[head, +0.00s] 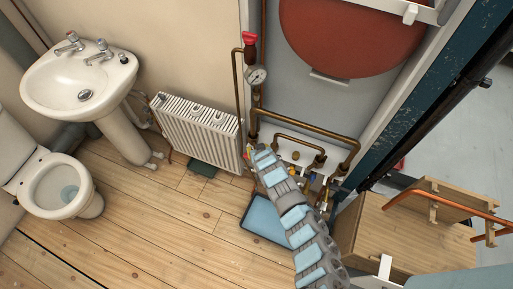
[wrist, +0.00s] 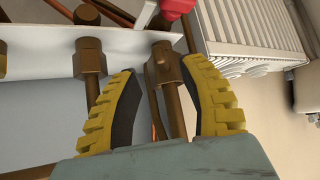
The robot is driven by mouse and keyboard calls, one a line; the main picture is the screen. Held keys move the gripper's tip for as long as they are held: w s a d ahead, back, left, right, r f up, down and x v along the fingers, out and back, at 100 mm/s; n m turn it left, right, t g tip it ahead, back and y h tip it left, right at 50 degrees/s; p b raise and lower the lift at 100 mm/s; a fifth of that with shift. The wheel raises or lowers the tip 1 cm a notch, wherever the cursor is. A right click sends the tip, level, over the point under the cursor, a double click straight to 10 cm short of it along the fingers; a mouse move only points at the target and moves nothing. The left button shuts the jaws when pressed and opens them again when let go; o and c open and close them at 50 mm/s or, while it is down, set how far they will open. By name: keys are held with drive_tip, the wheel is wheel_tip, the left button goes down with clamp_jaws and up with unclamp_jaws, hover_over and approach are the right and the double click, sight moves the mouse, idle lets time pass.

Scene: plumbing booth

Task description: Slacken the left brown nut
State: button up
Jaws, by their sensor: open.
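In the wrist view, a brown nut (wrist: 167,62) sits on a brown pipe below a white panel edge, nearest the radiator side. My gripper (wrist: 160,68) is open, with its yellow-and-black fingers on either side of this nut and pipe. A gap shows at the left finger; I cannot tell whether the right finger touches the nut. A second brown nut (wrist: 90,57) is to the left, outside the fingers. A third brown fitting (wrist: 2,60) is cut off at the left edge. In the head view, my arm hides the gripper and these nuts.
A red handle (wrist: 178,7) is just above the nut. The white radiator (head: 197,128) stands left of the pipework. A blue tray (head: 262,219) lies on the floor below. A wooden box (head: 400,232) with copper pipe stands at the right.

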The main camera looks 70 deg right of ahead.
drive_tip(key=v, duration=0.8)
drive_tip(key=shift+s+a, duration=0.15)
drive_tip(key=shift+s, duration=0.05)
drive_tip(key=shift+r, duration=0.1)
drive_tip(key=shift+w, duration=0.1)
idle(0.5)
